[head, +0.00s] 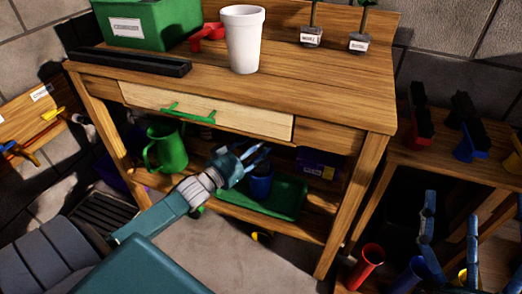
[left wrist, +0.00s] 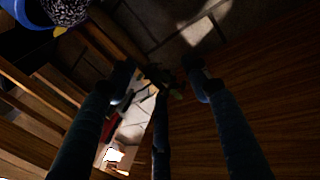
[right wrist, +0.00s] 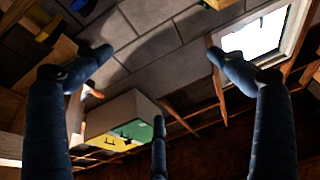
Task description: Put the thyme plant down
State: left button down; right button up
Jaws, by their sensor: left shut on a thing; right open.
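My left gripper (head: 250,160) reaches under the workbench (head: 300,80), just above a blue pot (head: 262,187) on the green tray (head: 285,200). In the left wrist view its fingers (left wrist: 160,78) close around a small, dark, leafy thing (left wrist: 168,82), which I take for the thyme plant; shadow hides its pot and label. Whether it touches anything below I cannot tell. My right gripper (head: 450,225) is open and empty at the lower right; its spread fingers also show in the right wrist view (right wrist: 162,58).
Two labelled plant pots (head: 312,38) (head: 358,43), a white cup (head: 243,40) and a green bin (head: 150,22) stand on the bench top. A green watering can (head: 167,148) stands left of my left gripper. A red tube (head: 367,265) stands by the right shelf.

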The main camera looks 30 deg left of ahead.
pick_arm(q)
notch_tip(320, 180, down, 2)
jog(key=shift+f+b, duration=0.25)
jog(key=shift+b, duration=0.2)
pick_arm(e)
jog(key=s+r+t, duration=0.3)
jog(key=r, duration=0.2)
jog(key=shift+r+y, duration=0.4)
pick_arm(q)
jog(key=shift+f, duration=0.1)
pick_arm(e)
jog(key=shift+s+d, duration=0.1)
jog(key=shift+s, duration=0.1)
pick_arm(q)
jog(key=c, duration=0.8)
grip_release()
jog(key=shift+c, duration=0.2)
pick_arm(e)
jog(key=shift+r, duration=0.1)
